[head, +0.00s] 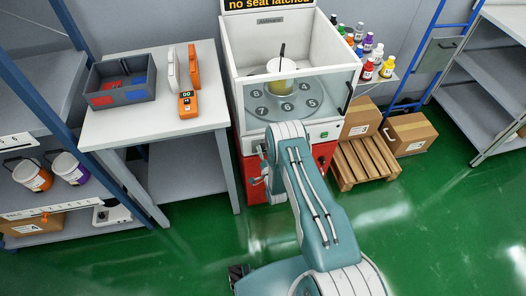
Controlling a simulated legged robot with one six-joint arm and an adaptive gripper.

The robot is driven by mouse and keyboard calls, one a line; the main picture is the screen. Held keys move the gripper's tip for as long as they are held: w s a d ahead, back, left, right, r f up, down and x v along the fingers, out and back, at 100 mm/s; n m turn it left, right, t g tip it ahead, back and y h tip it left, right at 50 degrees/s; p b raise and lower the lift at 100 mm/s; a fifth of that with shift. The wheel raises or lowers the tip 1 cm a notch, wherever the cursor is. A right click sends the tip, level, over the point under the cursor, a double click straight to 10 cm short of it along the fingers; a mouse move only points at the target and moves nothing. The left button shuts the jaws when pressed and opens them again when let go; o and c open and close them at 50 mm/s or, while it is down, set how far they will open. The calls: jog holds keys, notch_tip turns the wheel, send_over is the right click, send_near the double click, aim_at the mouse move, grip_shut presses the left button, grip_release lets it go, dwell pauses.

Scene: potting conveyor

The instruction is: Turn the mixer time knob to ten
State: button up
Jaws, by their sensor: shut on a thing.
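The mixer is a white cabinet (246,60) with a clear front cover on a red base (252,188). A yellow-white pot (281,82) with a dark stick stands inside, on a round plate with numbered places. My gripper (257,180) is low at the left part of the red front, partly covered by my forearm. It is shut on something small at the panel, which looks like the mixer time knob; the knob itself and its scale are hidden. A small dark control (321,161) shows on the red front, right of my arm. A green switch (323,135) sits above it.
A grey table (150,128) at left holds a grey bin (122,92) and an orange handheld device (188,104). A wooden pallet (362,172) with cartons (410,133) stands right of the mixer. Shelves line both sides. The green floor is clear in front.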

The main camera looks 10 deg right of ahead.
jog(key=shift+w+d, duration=0.1)
jog(key=o, duration=1.1)
jog(key=shift+o, duration=0.2)
jog(key=s, duration=1.2)
jog(key=shift+d+f, duration=0.2)
jog(key=shift+f, duration=0.2)
